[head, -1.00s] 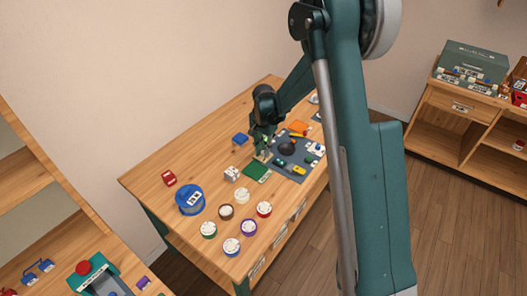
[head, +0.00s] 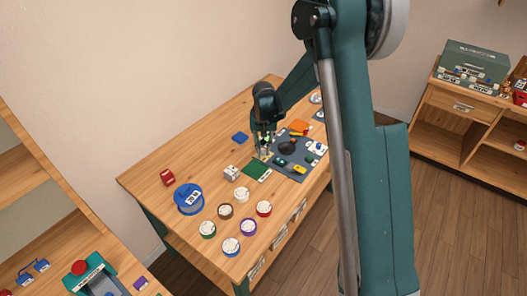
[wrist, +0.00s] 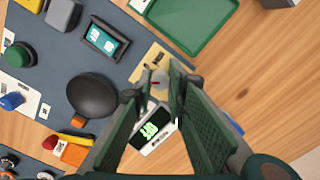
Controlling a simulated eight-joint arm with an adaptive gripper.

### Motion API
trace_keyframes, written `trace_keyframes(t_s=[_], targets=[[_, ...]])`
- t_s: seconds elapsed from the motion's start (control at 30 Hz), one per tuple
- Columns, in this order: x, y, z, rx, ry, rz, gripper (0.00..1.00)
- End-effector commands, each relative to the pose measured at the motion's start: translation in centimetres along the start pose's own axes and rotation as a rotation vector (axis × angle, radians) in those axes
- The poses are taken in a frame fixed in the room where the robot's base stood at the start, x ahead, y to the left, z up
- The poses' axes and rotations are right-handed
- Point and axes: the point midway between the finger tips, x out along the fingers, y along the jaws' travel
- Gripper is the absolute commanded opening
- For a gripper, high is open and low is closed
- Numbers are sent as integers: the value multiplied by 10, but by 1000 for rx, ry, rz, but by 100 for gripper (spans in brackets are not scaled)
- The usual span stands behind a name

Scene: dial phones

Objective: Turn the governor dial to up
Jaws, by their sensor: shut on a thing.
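A small grey dial with a red mark (wrist: 157,76) sits on a tan plate (wrist: 147,60) in the wrist view; I take it to be the governor dial. My gripper (wrist: 158,88) points down at it, with its green-padded fingers on either side, shut on the dial. The fingertips hide part of the dial and plate, and I cannot read its labels or setting. In the head view my gripper (head: 266,153) is at the left edge of the dark grey panel (head: 297,172), and the dial is too small to make out.
A display with green digits (wrist: 152,132) lies beside the fingers. A black dome (wrist: 93,96), a teal-screened box (wrist: 103,38) and a green knob (wrist: 20,54) stand on the panel. A green tray (wrist: 152,14) is close by. Several round dials (head: 249,227) stand at the table's front.

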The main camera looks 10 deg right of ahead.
Motion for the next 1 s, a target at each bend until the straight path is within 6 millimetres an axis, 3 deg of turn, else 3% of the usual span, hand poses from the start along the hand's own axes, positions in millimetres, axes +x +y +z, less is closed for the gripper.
trace_keyframes(t_s=[0.3, 0.77, 0.8, 0.9, 1.0], targets=[[0, -1, 0, -140, 1, -1, 3], [-1, -1, 0, -161, 1, -1, 3], [-1, -1, 0, -161, 1, -1, 18], [0, -1, 0, -161, 1, -1, 30], [0, 0, 0, -161, 1, -1, 30]])
